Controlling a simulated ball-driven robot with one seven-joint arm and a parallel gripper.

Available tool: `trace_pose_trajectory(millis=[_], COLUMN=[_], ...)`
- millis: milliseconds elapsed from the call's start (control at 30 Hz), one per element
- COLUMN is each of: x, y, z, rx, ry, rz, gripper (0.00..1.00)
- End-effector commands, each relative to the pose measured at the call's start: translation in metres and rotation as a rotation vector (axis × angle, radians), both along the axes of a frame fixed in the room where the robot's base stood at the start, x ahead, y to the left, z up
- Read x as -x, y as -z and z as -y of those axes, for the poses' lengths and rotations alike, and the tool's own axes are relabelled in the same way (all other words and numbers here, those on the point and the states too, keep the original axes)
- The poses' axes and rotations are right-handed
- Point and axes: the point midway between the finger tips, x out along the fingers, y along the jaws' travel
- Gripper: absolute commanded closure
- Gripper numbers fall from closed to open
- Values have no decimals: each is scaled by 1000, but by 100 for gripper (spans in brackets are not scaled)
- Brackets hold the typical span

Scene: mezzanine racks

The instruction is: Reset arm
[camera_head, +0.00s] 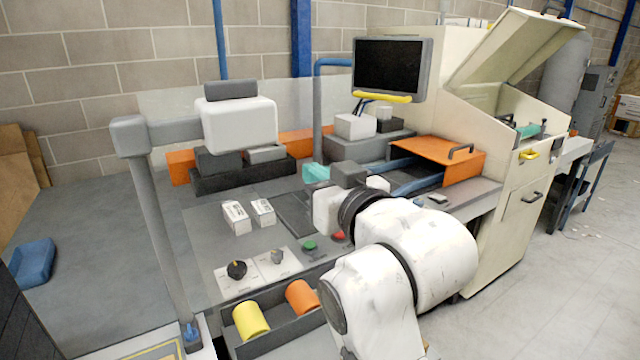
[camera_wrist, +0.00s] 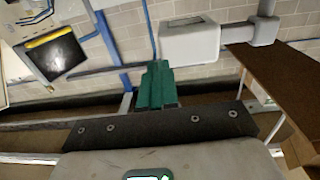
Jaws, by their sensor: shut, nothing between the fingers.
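My arm reaches from the lower right over the workbench in the head view. My gripper (camera_head: 314,173) shows there as teal fingers just beyond the dark wrist part, pointing to the back left. In the wrist view my gripper (camera_wrist: 156,84) has its teal fingers pressed together, with nothing between them. They point toward the block wall and appear clear of any object. My arm hides part of the bench's right side.
Two small white boxes (camera_head: 236,217) lie left of my arm. A dark tray (camera_head: 262,342) holds a yellow and an orange cylinder. A white machine (camera_head: 509,213) with a monitor (camera_head: 391,66) stands right. A grey post (camera_head: 162,230) rises at left. Open floor lies right.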

Motion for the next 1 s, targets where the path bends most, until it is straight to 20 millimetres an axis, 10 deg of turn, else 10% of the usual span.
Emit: trace_pose_trajectory(millis=[233, 567, 1000], x=[7, 54, 245], y=[30, 215, 411], z=[18, 116, 242], rx=[18, 139, 295], ry=[25, 189, 392], rz=[-60, -471, -1093], gripper=[100, 100, 100])
